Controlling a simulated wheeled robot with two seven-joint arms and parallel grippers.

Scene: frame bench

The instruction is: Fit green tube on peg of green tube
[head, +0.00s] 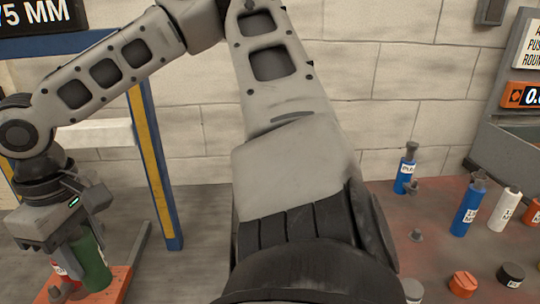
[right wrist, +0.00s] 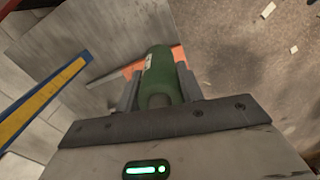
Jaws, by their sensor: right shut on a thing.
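The green tube (head: 95,270) is held in my right gripper (head: 84,254) at the lower left of the head view. In the right wrist view the green tube (right wrist: 161,72) sits between both fingers of the right gripper (right wrist: 158,88), with a pale label on its side. Below it is an orange board (head: 117,286). A red tube (head: 62,268) with a white label stands close beside the green tube. The peg for the green tube cannot be made out. My left gripper is out of view.
On the reddish bench at right stand blue tubes (head: 465,208) (head: 405,172), a white tube (head: 504,210) and several loose caps and pegs. An orange cap (head: 463,284) and a black cap (head: 510,274) lie in front. A blue and yellow post (head: 155,160) rises behind my right gripper.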

